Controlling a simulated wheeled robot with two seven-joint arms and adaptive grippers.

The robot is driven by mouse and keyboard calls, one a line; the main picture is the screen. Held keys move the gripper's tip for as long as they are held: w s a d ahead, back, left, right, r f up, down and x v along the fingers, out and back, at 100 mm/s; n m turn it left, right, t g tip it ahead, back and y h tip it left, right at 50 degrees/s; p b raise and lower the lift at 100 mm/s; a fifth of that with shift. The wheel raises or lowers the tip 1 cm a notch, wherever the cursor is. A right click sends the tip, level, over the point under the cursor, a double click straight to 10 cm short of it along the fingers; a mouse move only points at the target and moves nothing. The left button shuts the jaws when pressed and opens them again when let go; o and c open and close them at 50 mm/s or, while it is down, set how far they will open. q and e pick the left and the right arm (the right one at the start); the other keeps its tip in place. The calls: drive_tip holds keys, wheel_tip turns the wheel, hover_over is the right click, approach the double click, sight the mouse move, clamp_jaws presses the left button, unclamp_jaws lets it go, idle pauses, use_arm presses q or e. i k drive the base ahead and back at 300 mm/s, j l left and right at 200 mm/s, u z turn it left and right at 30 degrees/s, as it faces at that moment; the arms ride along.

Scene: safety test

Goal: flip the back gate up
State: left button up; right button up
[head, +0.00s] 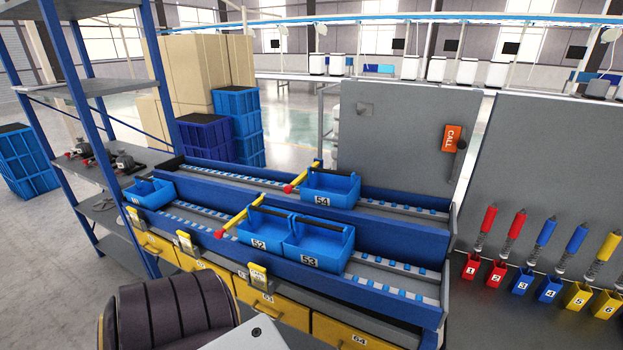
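The back gate (303,177) is a yellow bar with a red end, lying down across the back lane just left of blue bin 54 (332,190). Its red end points toward the front left. A similar front gate (241,213) lies across the front lane, left of blue bins 52 (262,233) and 53 (318,246). Neither of my grippers shows in the head view.
The two-lane blue rack (390,226) has raised side walls. Another blue bin (150,192) sits at its left end. A grey panel with an orange CALL sign (452,138) stands behind. Colored tools hang above numbered holders (548,288) at right. A blue-post shelf (84,88) stands left.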

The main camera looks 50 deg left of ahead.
sight(287, 189)
drive_tip(key=u, duration=2.05)
